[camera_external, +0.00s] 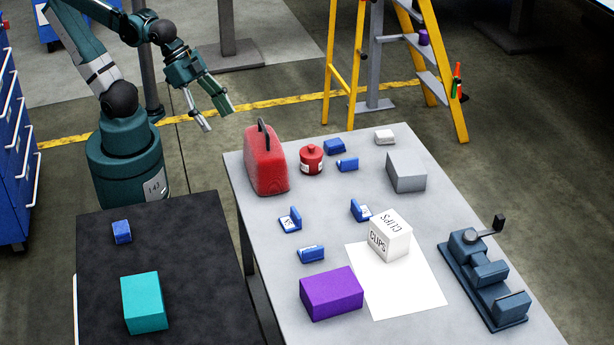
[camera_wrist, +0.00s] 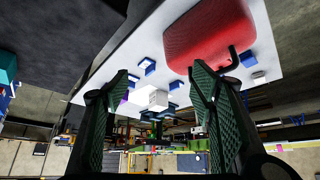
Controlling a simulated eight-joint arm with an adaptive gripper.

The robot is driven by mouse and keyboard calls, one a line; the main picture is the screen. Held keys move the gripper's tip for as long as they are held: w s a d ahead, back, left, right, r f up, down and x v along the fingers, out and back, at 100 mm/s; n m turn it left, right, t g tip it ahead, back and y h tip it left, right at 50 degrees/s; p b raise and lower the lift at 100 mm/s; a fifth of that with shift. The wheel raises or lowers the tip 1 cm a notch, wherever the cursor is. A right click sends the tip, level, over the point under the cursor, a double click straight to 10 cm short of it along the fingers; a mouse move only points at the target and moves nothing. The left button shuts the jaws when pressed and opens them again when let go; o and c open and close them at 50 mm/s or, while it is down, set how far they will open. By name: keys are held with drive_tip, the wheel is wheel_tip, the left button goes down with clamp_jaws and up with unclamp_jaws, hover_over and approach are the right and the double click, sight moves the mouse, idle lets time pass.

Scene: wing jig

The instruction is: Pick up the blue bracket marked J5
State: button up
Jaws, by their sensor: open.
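Several blue brackets lie on the grey table: one with a white label at left (camera_external: 290,220), one at front (camera_external: 311,254), one beside the white CLIPS box (camera_external: 361,210), and two farther back (camera_external: 347,164) (camera_external: 334,146). Another blue piece (camera_external: 122,232) sits on the black table. The markings are too small to read, so I cannot tell which is J5. My gripper (camera_external: 218,119) is open and empty, raised left of the grey table's back end. In the wrist view its fingers (camera_wrist: 160,82) are spread, with a blue bracket (camera_wrist: 147,66) showing beyond them.
A red can (camera_external: 266,165) and a red canister (camera_external: 311,160) stand near the back left. The CLIPS box (camera_external: 389,237) stands on white paper. A purple box (camera_external: 331,293), grey block (camera_external: 406,172) and vise (camera_external: 485,275) occupy other spots. A teal box (camera_external: 144,303) is on the black table.

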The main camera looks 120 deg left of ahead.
drive_tip(key=w+d+r+m+p, duration=0.2)
drive_tip(key=w+d, duration=0.1)
drive_tip(key=w, duration=0.8)
drive_tip(key=m+g+h+p, duration=0.3)
drive_tip(key=m+g+p, duration=0.1)
drive_tip(key=m+p, duration=0.15)
hover_over(311, 250)
drive_tip(key=s+a, duration=0.3)
drive_tip(key=shift+m, duration=0.25)
wheel_tip(311, 250, down, 18)
drive_tip(key=shift+w+r, duration=0.1)
drive_tip(key=shift+r, duration=0.15)
drive_tip(key=shift+b+x, duration=0.4)
drive_tip(key=shift+x, duration=0.9)
drive_tip(key=shift+w+f, duration=0.1)
